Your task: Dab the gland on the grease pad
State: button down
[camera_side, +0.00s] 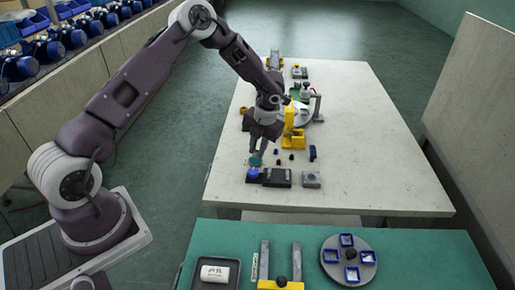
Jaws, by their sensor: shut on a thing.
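My gripper (257,153) points down over the near left part of the pale table. It is shut on a small teal piece (255,161), which appears to be the gland. Just below it is a round blue pad (253,173) on a dark base, which looks like the grease pad. The teal piece is very close above the blue pad; I cannot tell whether they touch. The fingertips are small and partly hidden in this view.
A black box (278,179) and a grey block (311,179) stand to the right of the pad. A yellow stand (293,138) and several small dark parts are behind. A green bench (420,262) in front holds a round plate (336,272) and a dark tray (196,280). The pale table's right side is clear.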

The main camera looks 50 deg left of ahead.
jog(key=shift+f, duration=0.55)
dwell(0.9)
jog(key=shift+r, duration=0.1)
jog(key=shift+r, duration=3.45)
